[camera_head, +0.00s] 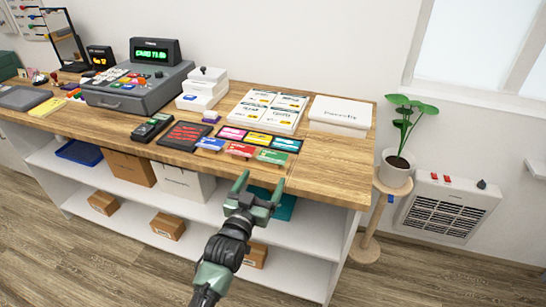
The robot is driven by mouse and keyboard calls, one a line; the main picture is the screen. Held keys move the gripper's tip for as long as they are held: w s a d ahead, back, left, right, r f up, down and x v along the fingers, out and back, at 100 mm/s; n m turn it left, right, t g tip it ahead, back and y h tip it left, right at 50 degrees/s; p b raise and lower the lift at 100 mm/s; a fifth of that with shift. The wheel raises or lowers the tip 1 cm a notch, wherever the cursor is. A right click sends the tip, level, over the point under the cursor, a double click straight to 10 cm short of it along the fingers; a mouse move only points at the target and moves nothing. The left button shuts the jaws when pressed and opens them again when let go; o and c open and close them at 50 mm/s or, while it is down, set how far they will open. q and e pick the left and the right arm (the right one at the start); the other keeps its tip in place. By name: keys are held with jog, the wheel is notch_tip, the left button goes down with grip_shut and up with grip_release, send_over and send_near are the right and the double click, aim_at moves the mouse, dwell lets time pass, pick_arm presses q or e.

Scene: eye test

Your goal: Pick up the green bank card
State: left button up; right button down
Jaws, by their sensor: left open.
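The green bank card (273,157) lies flat on the wooden counter (330,172), near its front edge. It is the rightmost card of the front row. My left gripper (262,181) is open and empty, just in front of the counter's front edge and a little nearer to me than the green card. Its two fingers point toward the card, and I see no contact with it. My right gripper is not in view.
A red card (240,149) and a blue card (210,144) lie left of the green one. Pink (233,133), yellow (258,138) and teal (287,144) cards lie behind. A card reader (152,128) and a cash register (137,82) stand left. The counter's right front is clear.

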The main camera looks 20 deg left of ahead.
aim_at(270, 162)
pick_arm(q)
jog(key=w, duration=0.2)
jog(key=w+p, duration=0.1)
jog(key=w, duration=0.2)
jog(key=w+r, duration=0.1)
jog(key=w, duration=0.2)
jog(key=shift+s, duration=0.1)
jog(key=c, duration=1)
